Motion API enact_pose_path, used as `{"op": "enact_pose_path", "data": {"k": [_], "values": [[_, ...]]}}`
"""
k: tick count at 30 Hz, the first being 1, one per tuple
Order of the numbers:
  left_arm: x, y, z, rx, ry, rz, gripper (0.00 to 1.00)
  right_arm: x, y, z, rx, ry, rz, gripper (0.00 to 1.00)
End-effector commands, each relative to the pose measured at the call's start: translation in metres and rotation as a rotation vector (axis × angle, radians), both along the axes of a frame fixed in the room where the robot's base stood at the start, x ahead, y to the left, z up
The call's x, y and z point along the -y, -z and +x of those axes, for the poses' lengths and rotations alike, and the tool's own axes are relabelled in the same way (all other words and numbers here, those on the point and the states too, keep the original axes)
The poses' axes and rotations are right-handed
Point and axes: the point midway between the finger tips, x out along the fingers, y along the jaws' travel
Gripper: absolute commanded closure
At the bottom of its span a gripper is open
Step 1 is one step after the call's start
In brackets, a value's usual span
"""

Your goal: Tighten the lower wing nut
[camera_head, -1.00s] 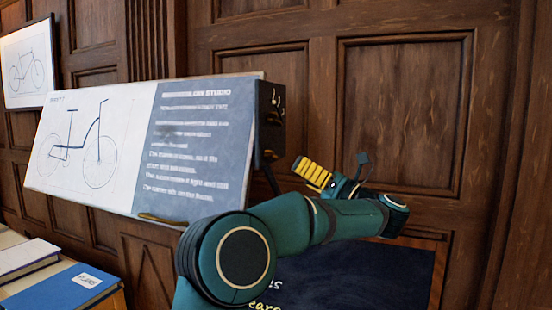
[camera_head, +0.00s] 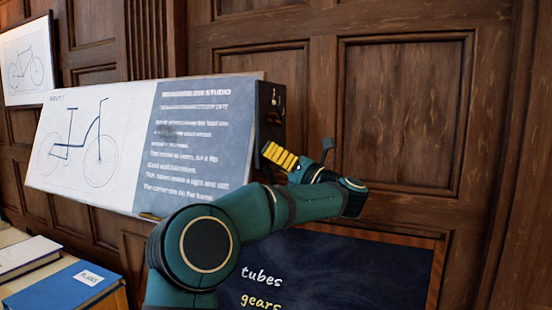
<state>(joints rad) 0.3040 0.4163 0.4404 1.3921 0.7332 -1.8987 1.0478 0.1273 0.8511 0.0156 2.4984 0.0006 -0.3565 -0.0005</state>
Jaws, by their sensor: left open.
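The tilted drafting board (camera_head: 95,150) carries a bicycle drawing and a dark text panel. Its dark right side bracket (camera_head: 270,125) faces my left arm. Small shiny hardware (camera_head: 276,96) shows near the top of this bracket. The lower wing nut cannot be clearly made out at this size. My left gripper (camera_head: 297,149) is open, with a yellow ribbed finger and a dark finger apart. It is just right of and below the bracket, and I see nothing between the fingers. Whether it touches the bracket is unclear. My right gripper is not in view.
A chalkboard (camera_head: 345,265) with handwriting stands below and behind my left arm. Books, one blue (camera_head: 68,288), lie on a surface at the lower left. A framed bicycle drawing (camera_head: 28,62) hangs at the far left. Panelled wall (camera_head: 405,115) fills the right side.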

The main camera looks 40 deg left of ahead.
Motion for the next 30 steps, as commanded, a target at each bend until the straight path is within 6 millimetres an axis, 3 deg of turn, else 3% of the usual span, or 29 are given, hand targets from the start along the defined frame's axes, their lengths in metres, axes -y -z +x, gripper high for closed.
{"op": "enact_pose_path", "data": {"k": [2,8,20,30], "values": [[0.0,0.0,0.0,0.0,0.0,0.0,0.11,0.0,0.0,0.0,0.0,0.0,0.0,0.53],[0.0,0.0,0.0,0.0,0.0,0.0,0.79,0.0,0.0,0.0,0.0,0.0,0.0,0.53],[0.0,0.001,-0.001,-0.047,-0.001,-0.015,0.8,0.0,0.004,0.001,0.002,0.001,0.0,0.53],[0.001,0.0,-0.002,-0.273,0.0,-0.088,0.8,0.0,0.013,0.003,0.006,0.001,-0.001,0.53]]}}
